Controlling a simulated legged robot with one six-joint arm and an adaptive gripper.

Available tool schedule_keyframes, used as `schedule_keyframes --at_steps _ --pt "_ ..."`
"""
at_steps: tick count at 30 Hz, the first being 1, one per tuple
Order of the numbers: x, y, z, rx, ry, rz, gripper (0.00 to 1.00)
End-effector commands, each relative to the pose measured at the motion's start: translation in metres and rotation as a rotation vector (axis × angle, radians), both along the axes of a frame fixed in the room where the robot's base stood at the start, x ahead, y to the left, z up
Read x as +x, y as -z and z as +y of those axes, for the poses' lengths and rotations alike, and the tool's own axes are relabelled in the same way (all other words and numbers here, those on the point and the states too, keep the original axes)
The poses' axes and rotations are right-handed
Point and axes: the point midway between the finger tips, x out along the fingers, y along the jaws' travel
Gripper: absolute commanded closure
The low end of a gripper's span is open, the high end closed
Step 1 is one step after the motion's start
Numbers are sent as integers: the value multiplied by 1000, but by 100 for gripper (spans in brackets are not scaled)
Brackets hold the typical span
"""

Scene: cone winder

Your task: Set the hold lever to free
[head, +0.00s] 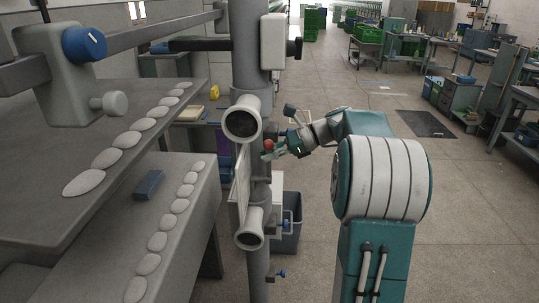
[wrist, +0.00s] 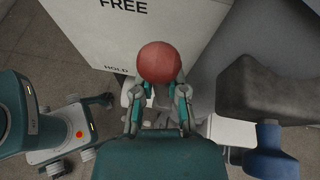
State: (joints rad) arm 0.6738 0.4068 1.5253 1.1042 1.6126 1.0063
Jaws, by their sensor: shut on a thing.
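The hold lever ends in a round red knob (wrist: 159,62), beside the word HOLD on a white label plate (wrist: 85,30). The word FREE is larger and farther up the plate. My gripper (wrist: 161,90) is shut on the knob, one finger on each side. The lever's shaft is mostly hidden behind the knob and gripper. In the head view the red knob (head: 269,145) shows at my gripper (head: 272,152), beside the grey upright post (head: 255,85).
A dark grey arm (wrist: 245,85) with a blue part (wrist: 270,148) is close on the right in the wrist view. Two white tubes (head: 242,122) stick out from the post. A grey bin (head: 286,225) stands behind it. Grey shelves (head: 110,200) with white oval pieces are on the left.

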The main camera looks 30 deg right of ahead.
Motion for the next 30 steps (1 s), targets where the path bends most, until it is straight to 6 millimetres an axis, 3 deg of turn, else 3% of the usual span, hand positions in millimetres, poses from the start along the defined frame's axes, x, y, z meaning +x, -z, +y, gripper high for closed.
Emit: schedule_keyframes --at_steps 5,6,8,9,22,30 --pt "1 -3 2 0 -2 -9 100" --pt "1 -3 2 0 -1 -9 78" --pt "1 -3 1 0 -1 -10 51" --pt "1 -3 1 0 -1 -9 46" --pt "-2 -3 -6 0 2 -6 46" --pt "-21 -23 -48 -1 4 -6 46"
